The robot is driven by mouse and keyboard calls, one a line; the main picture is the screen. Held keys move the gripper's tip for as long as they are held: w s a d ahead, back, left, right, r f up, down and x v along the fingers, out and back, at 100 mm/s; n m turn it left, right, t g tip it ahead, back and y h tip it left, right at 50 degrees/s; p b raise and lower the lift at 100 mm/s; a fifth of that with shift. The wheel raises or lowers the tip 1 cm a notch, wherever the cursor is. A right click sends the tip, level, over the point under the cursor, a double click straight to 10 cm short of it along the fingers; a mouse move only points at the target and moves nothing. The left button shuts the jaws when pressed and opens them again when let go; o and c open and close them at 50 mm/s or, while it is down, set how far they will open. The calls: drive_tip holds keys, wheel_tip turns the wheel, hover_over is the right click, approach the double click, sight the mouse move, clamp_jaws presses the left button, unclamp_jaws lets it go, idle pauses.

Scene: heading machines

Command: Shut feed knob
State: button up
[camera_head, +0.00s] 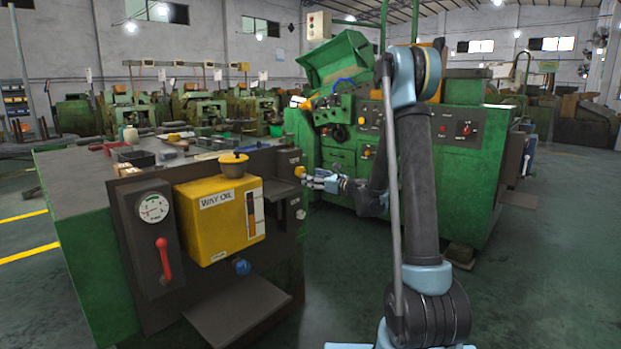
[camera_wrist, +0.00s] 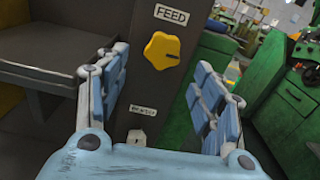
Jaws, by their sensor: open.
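The feed knob (camera_wrist: 162,50) is a yellow, star-shaped knob on a dark panel, under a white FEED label (camera_wrist: 171,14). A dark mark on it points to the right in the wrist view. In the head view the knob (camera_head: 299,171) is small, at the right end of the green bench machine. My gripper (camera_wrist: 158,80) is open, with its blue padded fingers spread to either side of the knob in the picture. The knob appears ahead of the fingertips; I cannot tell whether they touch it. In the head view my gripper (camera_head: 312,178) is just right of the knob.
A yellow WAY OIL box (camera_head: 215,225), a gauge (camera_head: 153,207) and a red lever (camera_head: 164,260) sit on the bench front (camera_head: 90,265). A key switch (camera_wrist: 136,138) is below the knob. A large green machine (camera_head: 470,175) stands behind my arm. Floor at right is clear.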

sight(298, 172)
drive_tip(key=x, duration=0.7)
drive_tip(key=shift+w+a, duration=0.1)
drive_tip(key=shift+w, duration=0.1)
